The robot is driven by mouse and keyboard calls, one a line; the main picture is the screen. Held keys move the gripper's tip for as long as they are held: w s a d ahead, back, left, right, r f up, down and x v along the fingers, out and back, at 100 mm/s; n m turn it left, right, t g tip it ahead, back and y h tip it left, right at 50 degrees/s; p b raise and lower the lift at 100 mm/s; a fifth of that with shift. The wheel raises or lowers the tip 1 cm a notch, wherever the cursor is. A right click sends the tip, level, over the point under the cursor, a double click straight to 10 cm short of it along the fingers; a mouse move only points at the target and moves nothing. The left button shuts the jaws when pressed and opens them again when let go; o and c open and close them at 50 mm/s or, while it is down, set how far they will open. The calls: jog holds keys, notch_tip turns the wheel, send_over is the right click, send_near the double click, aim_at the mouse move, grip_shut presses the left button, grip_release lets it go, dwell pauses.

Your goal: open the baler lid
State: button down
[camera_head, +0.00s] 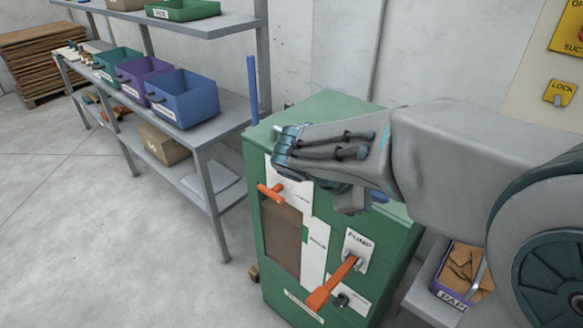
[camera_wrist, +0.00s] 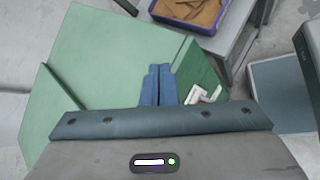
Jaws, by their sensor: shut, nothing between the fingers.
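The baler (camera_head: 275,215) is a green cabinet in the middle of the head view, with an orange lever (camera_head: 270,192) high on its front and an orange pump handle (camera_head: 330,284) lower down. Its green top (camera_head: 322,106) is partly hidden by my arm; it fills much of the wrist view (camera_wrist: 110,60). I cannot tell whether the lid is lifted at all. My gripper's blue fingers (camera_wrist: 158,86) are shut and empty, appearing over the right part of the top in the wrist view. In the head view my gripper (camera_head: 379,195) is mostly hidden behind my wrist.
A grey shelf unit (camera_head: 215,135) with blue (camera_head: 184,99), purple and green bins stands left of the baler. A purple crate of cardboard (camera_head: 450,293) is at its right. A wall is close behind. The floor (camera_head: 100,230) at front left is clear.

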jog(key=w+a+f+n+t+h+b, duration=0.1)
jog(key=w+a+f+n+t+b, duration=0.2)
jog(key=a, duration=0.5)
jog(key=w+a+n+t+h+b, duration=0.1)
jog(key=w+a+n+t+b, duration=0.2)
jog(key=a+n+t, duration=0.4)
jog(key=w+a+f+n+t+h+b, duration=0.1)
jog(key=w+a+f+n+t+b, duration=0.2)
jog(key=a, duration=0.6)
jog(key=x, duration=0.7)
jog(key=b+x, duration=0.1)
jog(key=x, duration=0.2)
jog(key=shift+d+r, duration=0.15)
jog(key=shift+r, duration=0.2)
